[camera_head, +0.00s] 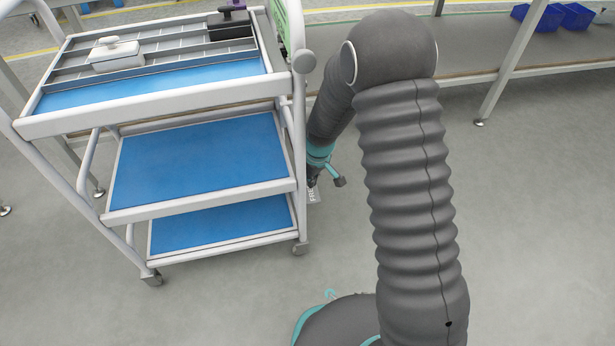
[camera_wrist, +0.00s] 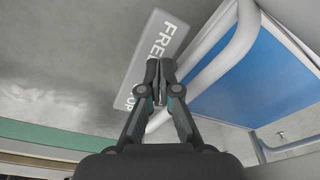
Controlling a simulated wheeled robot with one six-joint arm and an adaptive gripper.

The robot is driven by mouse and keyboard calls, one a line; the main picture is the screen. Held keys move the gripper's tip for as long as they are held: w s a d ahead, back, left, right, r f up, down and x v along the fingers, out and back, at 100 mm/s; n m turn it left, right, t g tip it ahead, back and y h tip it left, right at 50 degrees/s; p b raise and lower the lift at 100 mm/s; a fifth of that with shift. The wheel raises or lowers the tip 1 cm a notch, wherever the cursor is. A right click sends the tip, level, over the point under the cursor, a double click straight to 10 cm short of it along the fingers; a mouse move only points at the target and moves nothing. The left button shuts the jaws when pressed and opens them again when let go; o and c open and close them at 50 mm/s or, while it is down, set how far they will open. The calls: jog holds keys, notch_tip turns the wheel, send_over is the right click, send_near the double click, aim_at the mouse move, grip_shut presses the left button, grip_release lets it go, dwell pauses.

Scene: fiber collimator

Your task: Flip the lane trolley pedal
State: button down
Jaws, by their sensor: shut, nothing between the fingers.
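The lane trolley (camera_head: 200,190) is a white-framed cart with blue shelves at the left of the head view. Its pedal (camera_head: 314,196) is a grey plate low at the trolley's right side, mostly hidden by my arm there. In the wrist view the pedal (camera_wrist: 165,42) shows white lettering, "FREE" at the upper end and "OP" at the lower end. My gripper (camera_wrist: 158,66) is shut and empty, its fingertips over the middle of the pedal in the picture. I cannot tell whether they touch it. In the head view my gripper (camera_head: 314,180) is partly hidden beside the trolley's right post.
The trolley's white tube (camera_wrist: 222,62) and blue shelf (camera_wrist: 240,80) lie close to the right of my gripper in the wrist view. A long bench (camera_head: 470,75) with blue bins (camera_head: 565,15) stands behind. The floor at the right is clear.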

notch_tip(320, 180, up, 4)
jog(key=shift+r+p, duration=0.25)
jog(key=shift+p, duration=0.85)
jog(key=shift+s, duration=0.1)
jog(key=s+d+r+m+g, duration=0.2)
jog(key=s+d+m, duration=0.1)
jog(key=s, duration=0.5)
jog(key=s+d+r+m+t+p, duration=0.2)
jog(key=s+d+r, duration=0.2)
jog(key=r, duration=0.8)
jog(key=s+d+r+m+t+p, duration=0.2)
jog(key=s+d+r, duration=0.3)
jog(key=s+r, duration=0.4)
jog(key=s+d+r+m+t+h+p, duration=0.1)
jog(key=s+d+r, duration=0.3)
jog(key=r, duration=1.1)
jog(key=s+m+t+p, duration=0.1)
jog(key=s, duration=0.2)
jog(key=shift+d+p, duration=0.35)
jog(key=shift+p, duration=0.05)
